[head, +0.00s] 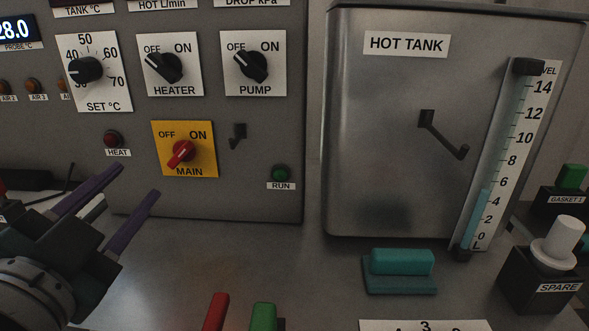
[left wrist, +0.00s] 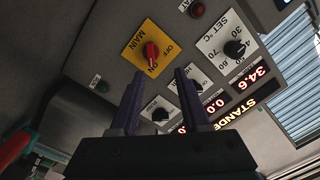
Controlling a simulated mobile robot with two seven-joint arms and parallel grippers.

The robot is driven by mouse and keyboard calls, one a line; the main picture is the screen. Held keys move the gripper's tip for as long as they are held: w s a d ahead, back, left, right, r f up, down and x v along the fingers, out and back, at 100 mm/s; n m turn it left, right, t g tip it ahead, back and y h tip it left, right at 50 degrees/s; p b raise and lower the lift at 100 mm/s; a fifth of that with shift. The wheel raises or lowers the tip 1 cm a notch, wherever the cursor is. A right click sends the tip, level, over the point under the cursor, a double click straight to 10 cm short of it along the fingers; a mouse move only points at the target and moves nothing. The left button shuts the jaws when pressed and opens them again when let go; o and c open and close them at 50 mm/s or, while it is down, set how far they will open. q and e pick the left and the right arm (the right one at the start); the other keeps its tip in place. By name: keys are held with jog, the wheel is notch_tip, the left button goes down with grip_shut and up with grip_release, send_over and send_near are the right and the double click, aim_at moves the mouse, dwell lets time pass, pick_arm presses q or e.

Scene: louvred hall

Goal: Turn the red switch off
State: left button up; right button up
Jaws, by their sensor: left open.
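The red switch (head: 181,154) sits on a yellow MAIN plate (head: 206,168) low on the grey control panel. Its knob is tilted to the upper right, toward ON. In the left wrist view the red knob (left wrist: 151,51) shows ahead of the fingers, with its yellow plate (left wrist: 135,50) around it. My left gripper (head: 137,182) is open and empty, with purple fingers. It is below and left of the switch in the head view and apart from it. My right gripper is not in view.
Black HEATER (head: 164,67) and PUMP (head: 251,66) knobs are above the switch, a SET dial (head: 86,69) upper left. A small dark hook (head: 238,134) juts out at right. The hot tank (head: 380,130) stands further right. A teal block (head: 401,262) lies before it.

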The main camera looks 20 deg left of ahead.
aim_at(178, 159)
pick_arm(q)
jog(key=shift+m+h, duration=0.3)
jog(key=x, duration=0.3)
jog(key=p+x, duration=0.1)
jog(key=x, duration=0.2)
jog(key=d+f+x, duration=0.1)
jog(key=x, duration=0.3)
jog(key=shift+w+a+p, duration=0.1)
jog(key=shift+w+p, duration=0.05)
jog(key=shift+p, duration=0.2)
jog(key=shift+f, duration=0.1)
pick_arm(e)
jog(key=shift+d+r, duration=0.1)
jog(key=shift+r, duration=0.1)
pick_arm(q)
jog(key=shift+w+b, duration=0.25)
jog(key=shift+b, duration=0.05)
grip_shut()
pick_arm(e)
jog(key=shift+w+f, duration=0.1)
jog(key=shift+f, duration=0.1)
